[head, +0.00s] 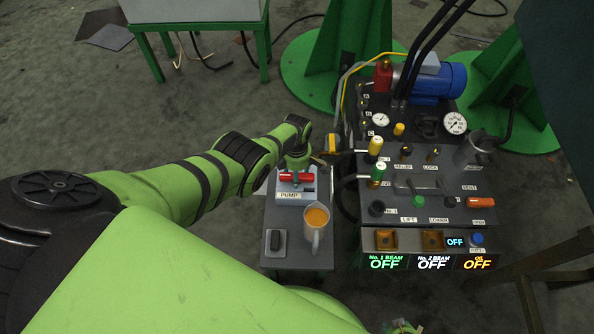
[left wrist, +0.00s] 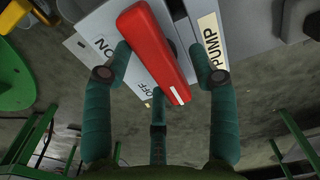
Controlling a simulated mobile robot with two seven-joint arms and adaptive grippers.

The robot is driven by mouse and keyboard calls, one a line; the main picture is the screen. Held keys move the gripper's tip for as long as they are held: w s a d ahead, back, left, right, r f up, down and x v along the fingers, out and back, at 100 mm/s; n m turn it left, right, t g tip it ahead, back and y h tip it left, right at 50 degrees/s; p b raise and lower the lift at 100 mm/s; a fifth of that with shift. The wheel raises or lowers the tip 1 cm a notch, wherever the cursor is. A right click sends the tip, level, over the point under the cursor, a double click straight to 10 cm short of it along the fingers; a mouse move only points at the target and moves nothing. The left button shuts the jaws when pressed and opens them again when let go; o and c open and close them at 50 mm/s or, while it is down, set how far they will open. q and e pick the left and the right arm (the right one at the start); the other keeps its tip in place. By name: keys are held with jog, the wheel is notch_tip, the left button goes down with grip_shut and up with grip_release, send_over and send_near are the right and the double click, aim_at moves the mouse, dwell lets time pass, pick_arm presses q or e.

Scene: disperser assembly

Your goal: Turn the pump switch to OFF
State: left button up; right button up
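The pump switch has a red bar handle (head: 297,177) on a pale box labelled PUMP (head: 291,195), on a small grey stand. In the left wrist view the red handle (left wrist: 152,52) fills the middle; its white-marked end points down, beside the OFF label (left wrist: 146,90). The ON label (left wrist: 103,47) is farther up on the left. My left gripper (head: 298,160) is right above the switch. In the left wrist view its fingers (left wrist: 160,60) straddle the handle, spread apart; contact is unclear.
A mug with orange liquid (head: 316,217) and a dark rocker switch (head: 275,241) share the stand (head: 296,262). To the right is a control console (head: 420,160) with levers and gauges. Its displays (head: 432,262) read OFF. A green-legged table (head: 200,12) stands behind.

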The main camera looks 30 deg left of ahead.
pick_arm(q)
jog(key=shift+w+r, duration=0.15)
jog(key=shift+w+d+r, duration=0.1)
jog(key=shift+w+r, duration=0.05)
jog(key=shift+r, duration=0.3)
notch_tip(320, 180, up, 2)
notch_tip(320, 180, up, 9)
jog(key=shift+s, duration=0.2)
dwell(0.3)
dwell(0.4)
